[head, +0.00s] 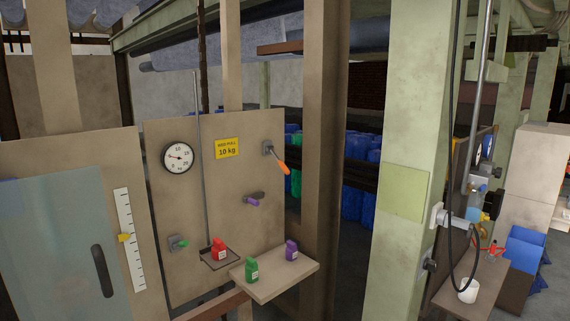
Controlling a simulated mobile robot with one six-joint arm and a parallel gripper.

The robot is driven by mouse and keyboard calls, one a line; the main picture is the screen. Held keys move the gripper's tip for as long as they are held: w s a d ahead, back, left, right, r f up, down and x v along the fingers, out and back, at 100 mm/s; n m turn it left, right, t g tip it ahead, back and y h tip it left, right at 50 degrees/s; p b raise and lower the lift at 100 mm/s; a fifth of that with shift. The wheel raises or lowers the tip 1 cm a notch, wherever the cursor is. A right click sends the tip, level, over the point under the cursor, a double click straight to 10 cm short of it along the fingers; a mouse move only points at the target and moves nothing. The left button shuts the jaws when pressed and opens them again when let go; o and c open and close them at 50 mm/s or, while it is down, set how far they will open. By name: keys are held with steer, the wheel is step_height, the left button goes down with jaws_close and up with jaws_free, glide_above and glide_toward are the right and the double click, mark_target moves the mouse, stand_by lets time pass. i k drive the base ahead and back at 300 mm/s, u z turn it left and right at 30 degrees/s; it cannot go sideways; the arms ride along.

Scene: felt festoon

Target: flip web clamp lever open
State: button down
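A lever with an orange handle (282,165) is mounted on a small grey bracket (267,147) at the upper right of a beige panel (225,188). It slants down and to the right, and its handle end reaches about the panel's right edge. It may be the web clamp lever; no label on it is readable. I cannot tell from here whether the clamp is open or shut. My gripper is not in view.
The panel carries a dial (178,158), a yellow sign (227,148), a purple-handled part (252,202) and a green-handled part (178,243). A shelf (275,285) with green and purple bottles juts out below. A pale green post (405,150) stands at right.

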mark_target(270, 148)
steer(key=u, duration=0.05)
steer(key=i, duration=1.15)
steer(key=u, duration=0.35)
